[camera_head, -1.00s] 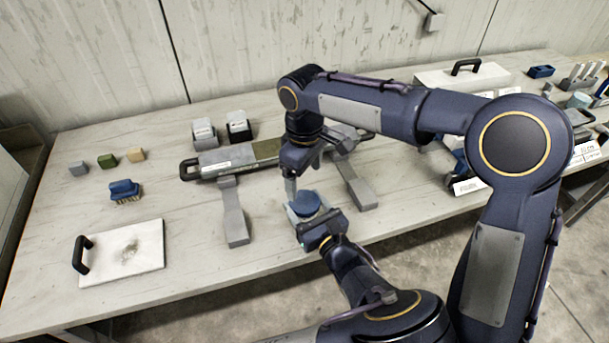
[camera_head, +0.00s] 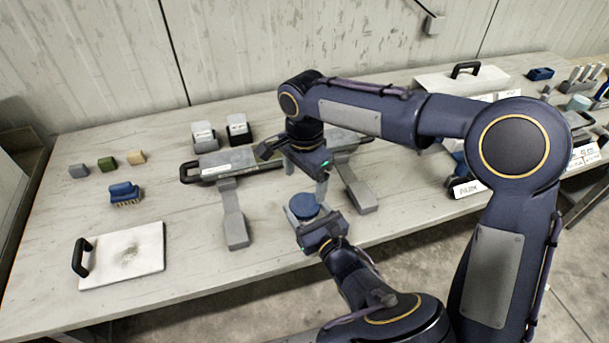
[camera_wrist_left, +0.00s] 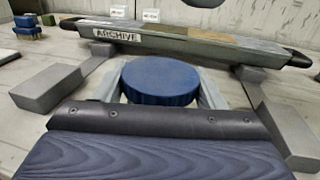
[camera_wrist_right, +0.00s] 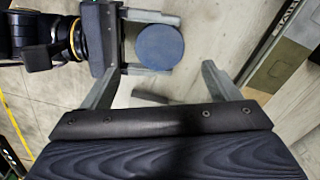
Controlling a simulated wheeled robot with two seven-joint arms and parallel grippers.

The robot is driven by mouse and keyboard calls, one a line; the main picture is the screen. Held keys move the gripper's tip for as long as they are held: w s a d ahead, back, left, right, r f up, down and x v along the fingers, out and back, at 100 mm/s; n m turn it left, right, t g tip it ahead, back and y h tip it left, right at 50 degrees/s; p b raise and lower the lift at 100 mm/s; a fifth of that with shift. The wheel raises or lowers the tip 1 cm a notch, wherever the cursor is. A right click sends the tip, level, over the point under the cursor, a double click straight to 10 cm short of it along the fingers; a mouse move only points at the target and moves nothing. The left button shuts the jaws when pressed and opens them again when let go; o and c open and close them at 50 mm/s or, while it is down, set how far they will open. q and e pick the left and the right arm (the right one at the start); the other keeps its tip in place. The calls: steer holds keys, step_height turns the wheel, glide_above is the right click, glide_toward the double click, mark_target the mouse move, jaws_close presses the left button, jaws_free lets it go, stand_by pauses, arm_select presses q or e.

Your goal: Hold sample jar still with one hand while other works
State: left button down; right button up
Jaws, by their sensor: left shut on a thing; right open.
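The sample jar shows as a round blue lid (camera_head: 303,206) near the table's front edge; its body is mostly hidden. My left gripper (camera_head: 306,218) is shut on it from the front, one finger on each side in the left wrist view, where the lid (camera_wrist_left: 160,80) stands level. My right gripper (camera_head: 306,186) is open and empty, pointing down just above and behind the jar.
A long grey core liner (camera_head: 225,163) marked ARCHIVE rests on two grey supports (camera_head: 234,215) right behind the jar. A white board with a black handle (camera_head: 135,255), a blue brush (camera_head: 124,190) and small blocks lie left. Two labelled boxes (camera_head: 203,134) stand behind the liner.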

mark_target(304, 203)
step_height(304, 203, down, 8)
steer(key=shift+r, duration=0.2)
steer(key=shift+c, duration=0.4)
steer(key=c, duration=0.9)
steer(key=shift+n, duration=1.8)
steer(key=shift+c, duration=0.2)
steer(key=o, duration=1.1)
